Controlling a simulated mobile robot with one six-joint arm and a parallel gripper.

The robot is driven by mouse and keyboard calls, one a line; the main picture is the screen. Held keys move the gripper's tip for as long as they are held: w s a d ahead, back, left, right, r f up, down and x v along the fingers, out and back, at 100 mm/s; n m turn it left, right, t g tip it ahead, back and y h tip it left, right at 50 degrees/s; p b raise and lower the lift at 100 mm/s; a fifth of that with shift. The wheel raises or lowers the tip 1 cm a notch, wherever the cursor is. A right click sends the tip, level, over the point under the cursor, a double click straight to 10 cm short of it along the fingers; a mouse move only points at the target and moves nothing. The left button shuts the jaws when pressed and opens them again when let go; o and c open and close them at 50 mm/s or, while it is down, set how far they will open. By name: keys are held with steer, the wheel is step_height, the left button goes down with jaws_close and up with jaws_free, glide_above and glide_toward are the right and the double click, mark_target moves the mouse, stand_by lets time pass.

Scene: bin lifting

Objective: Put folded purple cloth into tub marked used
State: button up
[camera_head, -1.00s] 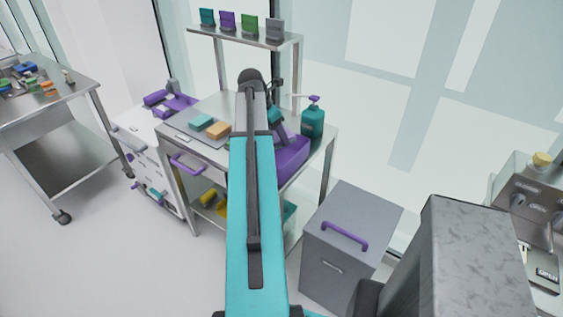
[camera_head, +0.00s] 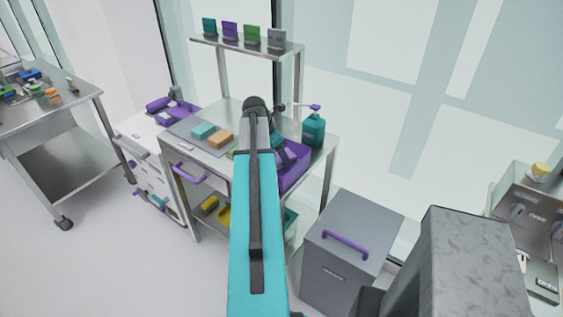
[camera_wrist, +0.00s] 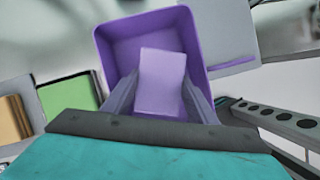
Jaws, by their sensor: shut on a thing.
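The folded cloth (camera_wrist: 162,82) is light purple and sits between the two fingers of my gripper (camera_wrist: 161,90) in the wrist view. My gripper is shut on it. Beneath and around it in that view is an open purple tub (camera_wrist: 104,52). The cloth appears over the tub's opening; how high above the floor it is I cannot tell. In the head view the purple tub (camera_head: 296,177) stands on the right of the steel table, partly behind my arm. My arm hides the cloth there. No marking on the tub is readable.
A teal block (camera_head: 203,130) and an orange block (camera_head: 221,138) lie on a grey tray left of my arm. A teal pump bottle (camera_head: 313,130) stands close behind the tub. A shelf (camera_head: 250,46) with coloured cards rises at the back. A grey bin (camera_head: 350,245) stands right.

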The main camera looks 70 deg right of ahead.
mark_target(280, 172)
steer(key=shift+f, duration=0.45)
steer(key=shift+f, duration=0.1)
steer(key=shift+f+p, duration=0.6)
steer(key=shift+f, duration=1.15)
steer(key=shift+f, duration=0.15)
steer(key=o, duration=0.7)
steer(key=shift+o, duration=0.2)
steer(key=shift+r, duration=0.2)
steer(key=b+v, duration=0.3)
steer(key=v, duration=0.9)
